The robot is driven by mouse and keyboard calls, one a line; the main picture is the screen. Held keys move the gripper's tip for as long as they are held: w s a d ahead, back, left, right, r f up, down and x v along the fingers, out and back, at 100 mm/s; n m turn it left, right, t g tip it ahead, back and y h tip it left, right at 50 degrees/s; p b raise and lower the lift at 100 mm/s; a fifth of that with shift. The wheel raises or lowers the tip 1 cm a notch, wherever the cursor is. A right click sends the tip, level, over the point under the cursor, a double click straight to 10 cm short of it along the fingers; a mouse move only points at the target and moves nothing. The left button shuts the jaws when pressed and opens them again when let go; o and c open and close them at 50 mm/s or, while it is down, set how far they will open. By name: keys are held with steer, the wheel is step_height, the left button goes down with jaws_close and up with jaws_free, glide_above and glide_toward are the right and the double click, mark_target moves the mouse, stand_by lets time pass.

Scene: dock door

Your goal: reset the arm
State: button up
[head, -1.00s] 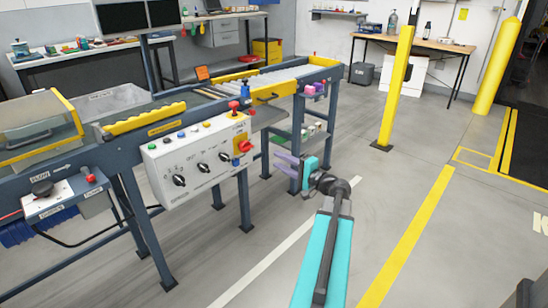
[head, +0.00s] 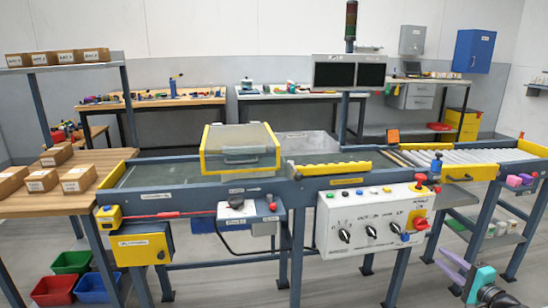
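My gripper (head: 445,259) shows at the lower right of the head view, with two purple fingers and a teal body. The fingers point left and stand apart with nothing visible between them, so it is open. It is in front of the conveyor frame, below and to the right of the white control panel (head: 375,222). Most of my arm is outside the picture.
The conveyor has a clear-lidded yellow guard (head: 240,148) and a roller section (head: 475,157) at right. A wooden table (head: 75,196) with cardboard boxes stands at left. Red, green and blue bins (head: 92,287) sit below it. Workbenches line the back wall.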

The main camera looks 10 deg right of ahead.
steer(key=w+a+f+n+g+y+p, duration=0.35)
steer(key=a+f, duration=0.45)
steer(key=a, duration=0.5)
steer(key=w+a+f+n+g+y+p, duration=0.3)
steer(key=a+f, duration=0.4)
steer(key=a, duration=0.7)
steer(key=s+a+f+n+g+p, duration=0.1)
steer(key=s+a+f+g+p, duration=0.25)
steer(key=a, duration=0.45)
steer(key=s+a+f+n+g+p, duration=0.2)
steer(key=a+f+g, duration=0.2)
steer(key=a, duration=0.3)
steer(key=s+a+f+n+g+h+p, duration=0.1)
steer(key=s+a+n+g+h+p, duration=0.2)
steer(key=s, duration=0.8)
steer(key=s+a+f+n+g+h+p, duration=0.2)
steer(key=s+a+n+g+p, duration=0.3)
steer(key=s, duration=0.6)
steer(key=a+h+p, duration=0.1)
steer(key=a+p, duration=0.1)
steer(key=a, duration=0.1)
steer(key=shift+s+f+n+g, duration=0.15)
steer(key=shift+s+n+g, duration=0.15)
steer(key=shift+s+n, duration=0.05)
steer(key=shift+o, duration=0.3)
steer(key=shift+h, duration=0.25)
